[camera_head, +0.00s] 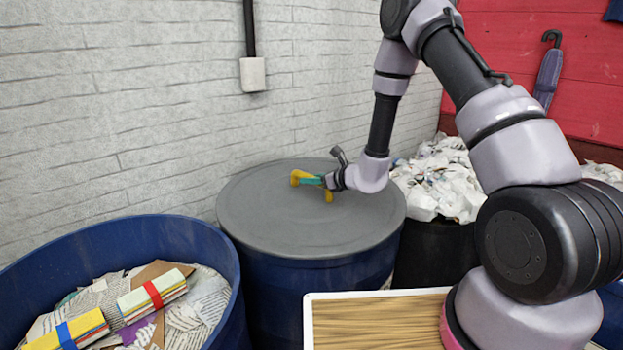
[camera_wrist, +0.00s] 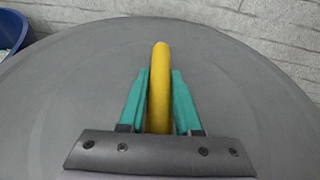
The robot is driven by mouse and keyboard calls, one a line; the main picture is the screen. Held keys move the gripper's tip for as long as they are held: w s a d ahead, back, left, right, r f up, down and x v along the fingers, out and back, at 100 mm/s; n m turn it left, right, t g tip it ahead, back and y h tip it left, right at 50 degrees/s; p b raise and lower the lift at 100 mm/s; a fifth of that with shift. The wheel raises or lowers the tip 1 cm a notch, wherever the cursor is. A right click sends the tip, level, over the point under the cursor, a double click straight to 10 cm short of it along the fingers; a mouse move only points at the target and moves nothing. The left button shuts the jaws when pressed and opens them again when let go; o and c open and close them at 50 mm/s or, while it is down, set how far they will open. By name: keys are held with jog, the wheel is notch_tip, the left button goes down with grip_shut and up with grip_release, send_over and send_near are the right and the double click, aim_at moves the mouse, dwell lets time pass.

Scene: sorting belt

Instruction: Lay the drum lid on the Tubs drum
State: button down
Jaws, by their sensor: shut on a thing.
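The grey round drum lid (camera_head: 290,222) lies over the top of a blue drum (camera_head: 300,285) against the wall. It looks level and appears to cover the whole mouth; I cannot tell whether it touches the rim all round. No label is readable on this drum. My gripper (camera_head: 318,181) is shut on the lid's yellow handle (camera_head: 328,195). In the wrist view the green fingers (camera_wrist: 157,98) stand on both sides of the yellow handle (camera_wrist: 160,60), with the grey lid (camera_wrist: 60,95) filling most of the picture.
An open blue drum (camera_head: 215,240) with paper and tied bundles stands at the left. A black bin (camera_head: 435,255) heaped with crumpled paper (camera_head: 440,180) stands at the right. A wood-topped surface (camera_head: 375,322) lies in front. The white brick wall (camera_head: 130,100) is close behind.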

jog(key=c, duration=0.5)
grip_release()
jog(key=shift+s, duration=0.1)
